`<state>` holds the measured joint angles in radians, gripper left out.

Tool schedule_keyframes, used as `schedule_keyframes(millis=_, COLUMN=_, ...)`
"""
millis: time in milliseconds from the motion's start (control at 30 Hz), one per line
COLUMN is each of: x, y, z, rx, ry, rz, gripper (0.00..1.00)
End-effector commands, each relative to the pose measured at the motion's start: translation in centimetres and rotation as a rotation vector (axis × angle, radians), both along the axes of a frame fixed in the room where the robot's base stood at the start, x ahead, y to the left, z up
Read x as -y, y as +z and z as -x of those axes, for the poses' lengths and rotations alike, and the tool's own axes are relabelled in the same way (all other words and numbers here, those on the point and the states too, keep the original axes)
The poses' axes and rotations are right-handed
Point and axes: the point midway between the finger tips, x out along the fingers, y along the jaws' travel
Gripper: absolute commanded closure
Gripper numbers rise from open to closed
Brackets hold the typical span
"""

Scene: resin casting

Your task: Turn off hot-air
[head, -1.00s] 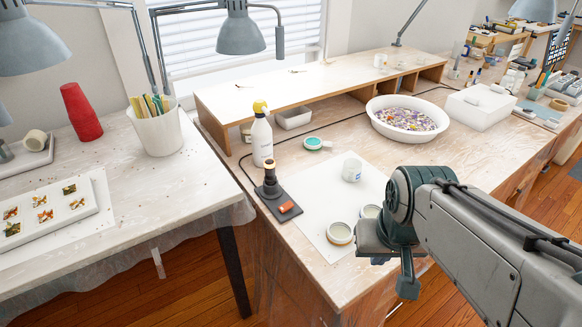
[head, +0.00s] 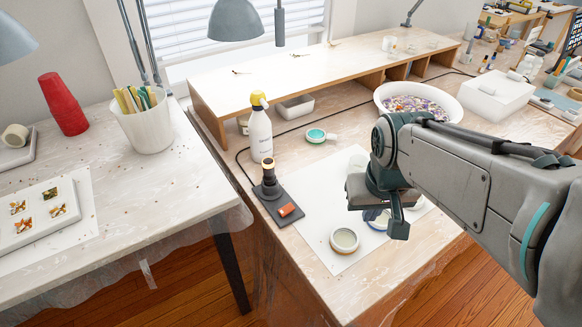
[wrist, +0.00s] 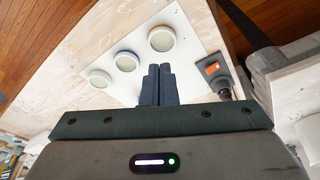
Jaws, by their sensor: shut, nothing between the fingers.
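The hot-air tool (head: 270,182) stands upright on a dark base (head: 268,199) near the left edge of the right-hand table. Its orange switch (head: 287,210) sits on the near part of that base. In the wrist view the orange switch (wrist: 212,68) shows to the right of my fingers, with a small bright spot on it. My gripper (head: 398,229) hangs over the table's front part, to the right of the switch and apart from it. In the wrist view its fingers (wrist: 160,69) are together and empty.
A spray bottle (head: 260,135) stands behind the tool. A gap separates the left table (head: 205,185).

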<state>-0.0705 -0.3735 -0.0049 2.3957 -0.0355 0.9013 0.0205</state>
Motion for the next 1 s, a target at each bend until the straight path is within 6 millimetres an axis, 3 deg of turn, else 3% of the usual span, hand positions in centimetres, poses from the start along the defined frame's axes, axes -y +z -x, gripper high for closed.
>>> schedule_keyframes(millis=267, x=-5.3, y=-1.0, z=-9.5, rx=-0.075, ry=0.205, rz=0.081, gripper=1.00)
schedule_keyframes(millis=500, x=-11.8, y=-4.4, z=-16.4, rx=-0.125, ry=0.375, rz=0.160, gripper=1.00)
schedule_keyframes(millis=733, x=-16.5, y=-7.6, z=-19.7, rx=-0.149, ry=0.478, rz=0.215, gripper=1.00)
schedule_keyframes(millis=1000, x=-17.9, y=-8.5, z=-20.5, rx=-0.154, ry=0.507, rz=0.232, gripper=1.00)
